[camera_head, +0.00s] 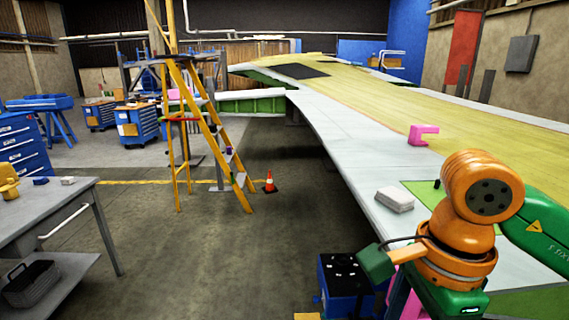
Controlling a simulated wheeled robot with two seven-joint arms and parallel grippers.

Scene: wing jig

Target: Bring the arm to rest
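An orange and green arm, which appears to be my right arm, comes in from the right edge of the head view. Its large orange joint (487,192) is raised over the near edge of the wing (375,150), and its lower orange section (456,255) hangs down toward the bottom edge. I cannot make out gripper fingers on it. A small dark green block (376,262) with a black cable sits beside the lower section. My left arm and gripper are not in view.
A pink bracket (420,135) and a pale block (395,199) lie on the wing. A blue box (345,285) stands below the wing's near edge. A yellow ladder (205,130), an orange cone (270,182) and a grey workbench (60,212) are left. Open floor lies between.

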